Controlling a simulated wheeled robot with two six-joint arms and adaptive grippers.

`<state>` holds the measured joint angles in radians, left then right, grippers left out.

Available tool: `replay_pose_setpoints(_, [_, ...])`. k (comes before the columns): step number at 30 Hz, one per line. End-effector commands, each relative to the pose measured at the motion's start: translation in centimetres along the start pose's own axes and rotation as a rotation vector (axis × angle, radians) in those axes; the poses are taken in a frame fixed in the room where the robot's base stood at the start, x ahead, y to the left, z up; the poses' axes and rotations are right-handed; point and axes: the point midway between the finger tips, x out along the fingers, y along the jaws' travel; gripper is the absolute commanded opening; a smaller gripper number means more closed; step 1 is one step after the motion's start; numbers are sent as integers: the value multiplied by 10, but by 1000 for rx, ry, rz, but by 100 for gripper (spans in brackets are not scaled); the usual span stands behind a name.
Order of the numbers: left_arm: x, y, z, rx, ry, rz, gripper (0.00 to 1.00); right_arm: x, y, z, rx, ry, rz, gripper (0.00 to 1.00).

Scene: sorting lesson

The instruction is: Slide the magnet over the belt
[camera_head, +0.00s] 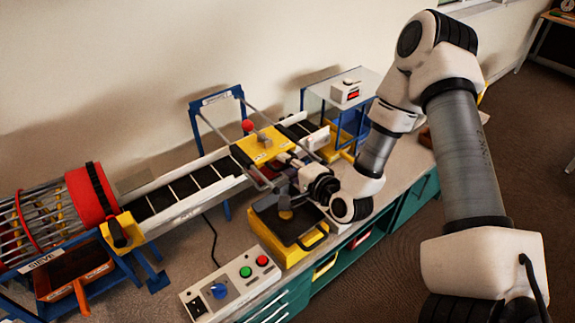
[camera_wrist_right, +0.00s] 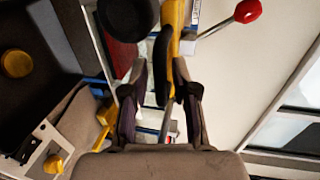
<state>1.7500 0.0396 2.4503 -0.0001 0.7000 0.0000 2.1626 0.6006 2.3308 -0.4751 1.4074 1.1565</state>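The knob also shows in the right wrist view (camera_wrist_right: 248,11). My right gripper (camera_head: 284,171) is at the plate's front edge. In the right wrist view its fingers (camera_wrist_right: 158,88) are apart, with a black bar beside a yellow part between them. Contact is unclear. My left gripper is out of view.
A yellow box with a dark tray (camera_head: 265,221) stands in front of the belt, below my right gripper. A control box (camera_head: 232,288) is at the front. A red drum sieve (camera_head: 85,195) stands left, a glass-topped blue frame (camera_head: 345,95) right.

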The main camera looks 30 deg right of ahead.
Motion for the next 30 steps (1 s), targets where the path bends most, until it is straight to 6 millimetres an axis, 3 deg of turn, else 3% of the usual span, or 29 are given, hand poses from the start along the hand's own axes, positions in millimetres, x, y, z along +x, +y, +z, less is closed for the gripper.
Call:
replay_pose_setpoints(11, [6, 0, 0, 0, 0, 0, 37, 8, 1, 0, -3, -2, -2, 0])
replay_pose_setpoints(14, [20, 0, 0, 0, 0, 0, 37, 26, 0, 1, -7, -5, -4, 0])
replay_pose_setpoints(18, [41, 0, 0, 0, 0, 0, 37, 66, -7, 0, -9, -3, -7, 0])
replay_pose_setpoints(24, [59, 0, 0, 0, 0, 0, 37, 114, -21, 0, -6, -1, -3, 0])
replay_pose_setpoints(30, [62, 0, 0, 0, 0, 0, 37, 129, -28, 0, 0, 1, 0, 0])
